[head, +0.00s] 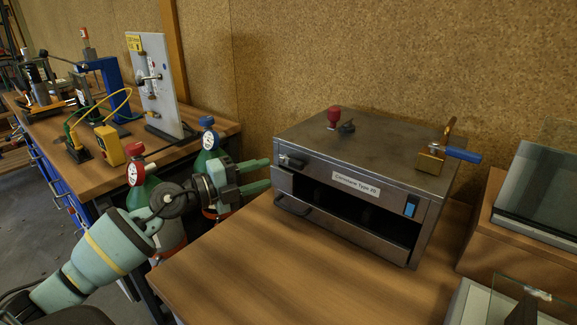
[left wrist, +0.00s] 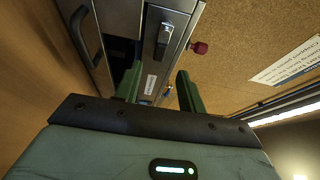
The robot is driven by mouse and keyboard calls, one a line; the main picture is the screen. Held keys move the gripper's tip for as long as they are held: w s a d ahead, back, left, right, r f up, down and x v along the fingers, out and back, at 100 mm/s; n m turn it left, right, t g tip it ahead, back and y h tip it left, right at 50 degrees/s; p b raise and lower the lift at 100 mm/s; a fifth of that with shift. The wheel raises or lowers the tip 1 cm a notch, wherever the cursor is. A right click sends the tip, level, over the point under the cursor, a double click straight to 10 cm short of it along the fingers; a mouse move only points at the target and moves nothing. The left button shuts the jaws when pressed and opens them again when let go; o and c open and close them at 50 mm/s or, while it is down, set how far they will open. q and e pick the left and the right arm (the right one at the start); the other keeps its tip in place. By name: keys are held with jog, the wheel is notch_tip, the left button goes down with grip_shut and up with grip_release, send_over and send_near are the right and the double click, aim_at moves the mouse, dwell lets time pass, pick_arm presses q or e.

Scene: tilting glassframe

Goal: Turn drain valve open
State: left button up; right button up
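My left gripper (head: 266,175) is open and empty, left of the box's front corner, well away from the valve. In the left wrist view, its two green fingers (left wrist: 158,90) are spread, with the box front beyond them. A small blue and red detail shows between the fingers there, too small to identify.
The metal box (head: 290,150) has a red knob (head: 334,117) on top, a black latch (head: 291,161), a blue switch (head: 410,206) and a dark front opening. Gas cylinders (head: 150,195) stand behind my left arm. A glass-topped case (head: 545,200) is at right. The wooden tabletop (head: 270,270) in front is clear.

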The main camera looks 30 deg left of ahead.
aim_at(293, 165)
pick_arm(q)
jog(key=x, duration=0.7)
jog(key=shift+w+d, duration=0.1)
jog(key=shift+w, duration=0.05)
grip_shut()
